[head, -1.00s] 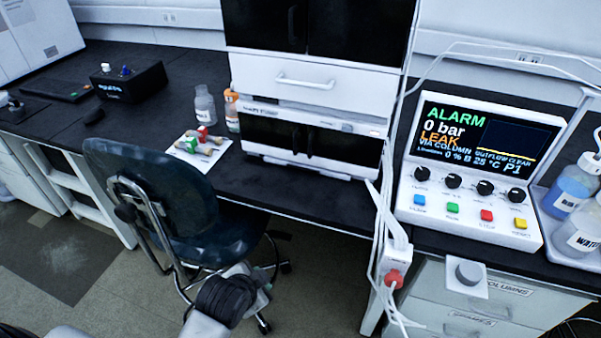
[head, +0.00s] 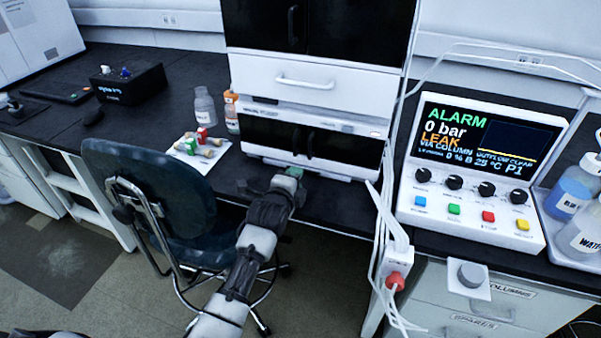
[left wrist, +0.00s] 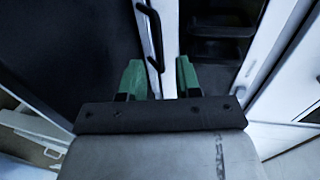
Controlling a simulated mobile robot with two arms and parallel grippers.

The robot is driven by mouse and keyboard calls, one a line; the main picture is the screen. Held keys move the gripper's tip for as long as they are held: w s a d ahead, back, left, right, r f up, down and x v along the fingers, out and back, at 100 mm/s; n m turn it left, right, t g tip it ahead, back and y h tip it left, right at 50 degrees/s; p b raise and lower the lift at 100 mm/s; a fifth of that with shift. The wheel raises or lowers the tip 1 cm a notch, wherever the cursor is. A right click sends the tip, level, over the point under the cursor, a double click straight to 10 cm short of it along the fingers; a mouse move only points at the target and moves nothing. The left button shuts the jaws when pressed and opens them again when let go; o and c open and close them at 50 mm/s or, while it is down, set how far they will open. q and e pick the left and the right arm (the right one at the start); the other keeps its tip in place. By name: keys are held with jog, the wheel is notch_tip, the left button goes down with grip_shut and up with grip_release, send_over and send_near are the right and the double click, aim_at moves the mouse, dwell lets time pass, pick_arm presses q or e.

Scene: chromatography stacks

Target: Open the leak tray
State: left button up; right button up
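The instrument stack (head: 262,112) stands on the black bench. A white strip along its foot (head: 310,168) may be the leak tray, but no label on it can be read. My left gripper (head: 291,172) reaches in low in front of the stack, close to this strip. In the left wrist view the green fingers of my left gripper (left wrist: 158,78) stand apart with nothing held between them. Beyond them show a white panel (left wrist: 165,40) and a black bar handle (left wrist: 152,35). I cannot tell whether the fingers touch anything. My right gripper is not in view.
A chair (head: 150,190) stands left of my left arm. Bottles (head: 204,105) and a white sheet with small fittings (head: 199,149) lie left of the stack. A control unit (head: 470,185) showing "ALARM" and "LEAK" stands right, with white cables (head: 392,215) hanging beside it.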

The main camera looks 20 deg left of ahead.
pick_arm(q)
jog(key=x, duration=0.5)
jog(key=shift+b, duration=0.3)
jog(key=shift+s, duration=0.1)
grip_shut()
